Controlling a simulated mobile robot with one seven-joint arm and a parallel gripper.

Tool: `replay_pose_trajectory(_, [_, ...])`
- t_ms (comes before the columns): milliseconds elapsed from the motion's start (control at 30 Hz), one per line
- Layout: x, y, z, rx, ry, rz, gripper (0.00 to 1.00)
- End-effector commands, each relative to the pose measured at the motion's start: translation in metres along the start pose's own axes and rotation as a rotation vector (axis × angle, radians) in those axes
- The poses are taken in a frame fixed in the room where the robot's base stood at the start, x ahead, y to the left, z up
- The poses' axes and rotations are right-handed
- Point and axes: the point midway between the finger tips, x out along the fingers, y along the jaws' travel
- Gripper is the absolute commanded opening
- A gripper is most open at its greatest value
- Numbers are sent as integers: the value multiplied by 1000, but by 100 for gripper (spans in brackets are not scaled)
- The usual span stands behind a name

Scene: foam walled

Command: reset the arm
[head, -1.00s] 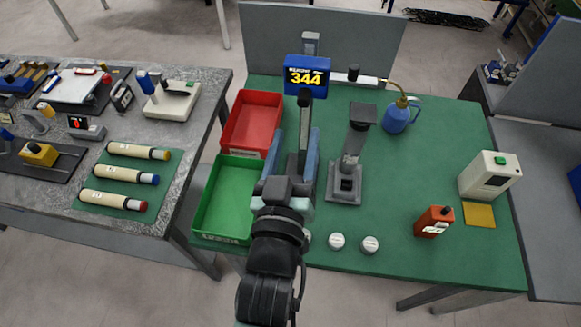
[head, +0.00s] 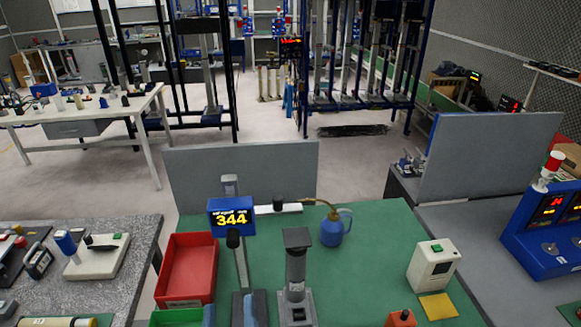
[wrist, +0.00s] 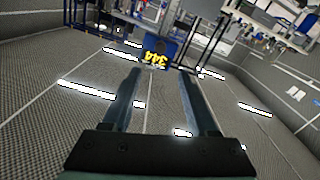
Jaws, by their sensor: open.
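My gripper (wrist: 161,78) is open and empty in the wrist view, its two long blue-grey fingers apart with nothing between them. Beyond the fingertips is the blue display box (wrist: 156,50) with yellow digits, seen tilted. In the head view the same display box (head: 232,216) reads 344 on its post. Only the fingertips of my gripper (head: 235,312) show there, at the bottom edge just in front of the display post. The rest of my arm is out of the frame.
The green bench top (head: 355,285) carries a red bin (head: 187,268), a grey column stand (head: 297,270), a blue oil can (head: 334,230) and a white box device (head: 433,264). A grey panel (head: 270,170) stands behind. A speckled bench (head: 130,240) is at left.

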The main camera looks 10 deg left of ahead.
Motion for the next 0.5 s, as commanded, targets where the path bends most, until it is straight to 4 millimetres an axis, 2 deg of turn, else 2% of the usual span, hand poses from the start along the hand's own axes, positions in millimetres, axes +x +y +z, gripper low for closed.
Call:
replay_pose_trajectory(67, [4,6,-8,2,16,11,59])
replay_pose_trajectory(167, [18,24,-33,10,69,46,59])
replay_pose_trajectory(267, [34,54,-77,25,158,99,59])
replay_pose_trajectory(333, [42,80,-114,38,230,142,59])
replay_pose_trajectory(500, [42,138,-204,71,406,235,59])
